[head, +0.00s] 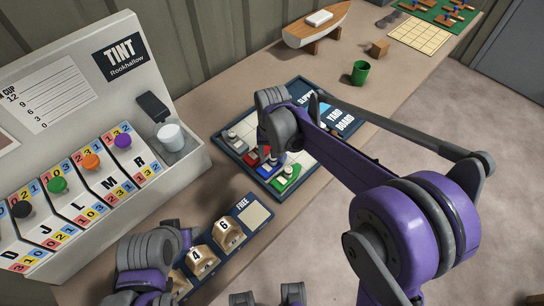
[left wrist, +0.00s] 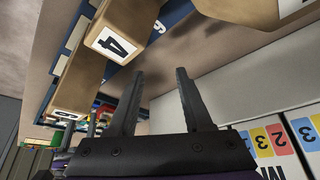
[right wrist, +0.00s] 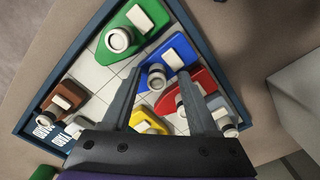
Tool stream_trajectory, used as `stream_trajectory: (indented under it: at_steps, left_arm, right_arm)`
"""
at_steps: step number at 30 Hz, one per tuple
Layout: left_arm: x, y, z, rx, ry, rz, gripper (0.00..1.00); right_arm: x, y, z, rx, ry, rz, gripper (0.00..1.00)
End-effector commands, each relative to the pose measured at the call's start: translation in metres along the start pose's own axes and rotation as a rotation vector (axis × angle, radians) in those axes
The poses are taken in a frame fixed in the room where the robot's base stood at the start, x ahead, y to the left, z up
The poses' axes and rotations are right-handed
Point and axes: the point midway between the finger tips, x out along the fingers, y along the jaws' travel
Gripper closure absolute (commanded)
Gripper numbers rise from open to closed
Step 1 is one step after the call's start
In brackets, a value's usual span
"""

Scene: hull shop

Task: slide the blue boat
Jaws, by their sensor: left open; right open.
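The blue boat (right wrist: 178,58) lies on the white grid of the yard board, with a round pale funnel and a white block on top. In the right wrist view my open right gripper (right wrist: 160,72) has its fingertips on either side of the boat's funnel end; whether they touch it I cannot tell. In the head view the right gripper (head: 276,132) is over the board and hides much of the blue boat. My left gripper (left wrist: 156,75) is open and empty, near a wooden block marked 4 (left wrist: 112,42).
On the yard board (right wrist: 98,25), a green boat (right wrist: 130,28), a red boat (right wrist: 198,82), a yellow boat (right wrist: 150,122), a brown boat (right wrist: 66,98) and grey boats surround the blue one. The tint panel (head: 85,75) stands left; a green cup (head: 360,73) stands behind the board.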

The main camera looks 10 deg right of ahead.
Motion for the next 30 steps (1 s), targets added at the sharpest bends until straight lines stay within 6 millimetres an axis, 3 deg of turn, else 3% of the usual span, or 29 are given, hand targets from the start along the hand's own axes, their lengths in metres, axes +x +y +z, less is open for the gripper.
stream_trajectory:
  at_steps: [9, 15, 30]
  left_arm:
    - [-0.004, 0.0, -0.004, 0.0, 0.002, 0.0, 0.5]
    - [-0.006, 0.0, -0.005, 0.0, 0.003, 0.0, 0.5]
    - [-0.006, 0.0, -0.005, 0.0, 0.004, 0.0, 0.5]
  right_arm:
    - [-0.063, 0.0, 0.001, -0.001, 0.0, 0.0, 0.4]
    - [-0.091, -0.001, 0.001, -0.001, -0.001, 0.0, 0.4]
    - [-0.099, -0.001, 0.001, -0.001, -0.001, 0.0, 0.4]
